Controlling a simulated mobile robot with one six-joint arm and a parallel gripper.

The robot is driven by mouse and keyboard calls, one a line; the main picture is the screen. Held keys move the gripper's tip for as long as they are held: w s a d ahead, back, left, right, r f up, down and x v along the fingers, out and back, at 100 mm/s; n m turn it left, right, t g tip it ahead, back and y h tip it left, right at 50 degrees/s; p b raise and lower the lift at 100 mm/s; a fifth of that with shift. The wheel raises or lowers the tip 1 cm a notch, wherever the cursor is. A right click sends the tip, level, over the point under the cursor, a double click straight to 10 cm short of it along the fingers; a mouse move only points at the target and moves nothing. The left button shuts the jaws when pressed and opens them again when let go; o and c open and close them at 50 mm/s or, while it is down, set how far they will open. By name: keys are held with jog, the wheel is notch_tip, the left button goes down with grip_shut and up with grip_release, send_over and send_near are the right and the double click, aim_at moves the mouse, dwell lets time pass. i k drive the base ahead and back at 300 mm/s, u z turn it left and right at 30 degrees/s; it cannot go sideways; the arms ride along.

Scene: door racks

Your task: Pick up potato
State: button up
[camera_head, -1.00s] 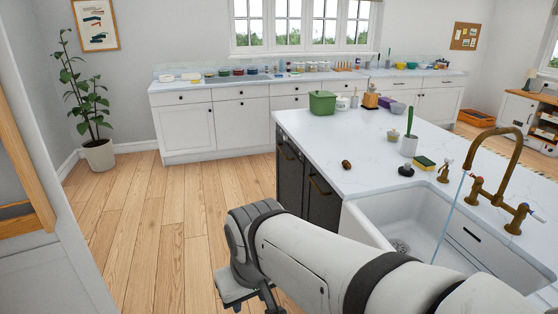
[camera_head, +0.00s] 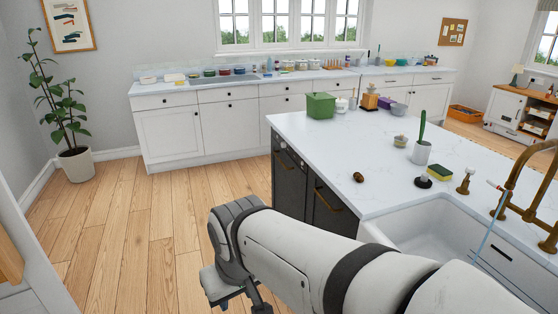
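A small brown roundish lump (camera_head: 358,177), which looks like the potato, lies on the white marble top of the kitchen island (camera_head: 330,140), near its front left edge and left of the sink. My arm reaches across the bottom of the view, in front of the island and below the level of the lump in the picture. The arm bends downward at its left end, and its far end runs out of the lower edge. My gripper's fingers do not show. Nothing is touching the lump.
The sink (camera_head: 430,235) with a brass tap (camera_head: 520,190) is at the right. The wooden floor (camera_head: 150,220) at the left is clear.

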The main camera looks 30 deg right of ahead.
aim_at(358, 177)
jog(key=u, duration=0.05)
jog(key=i, duration=2.65)
jog(key=z, duration=3.45)
jog(key=i, duration=1)
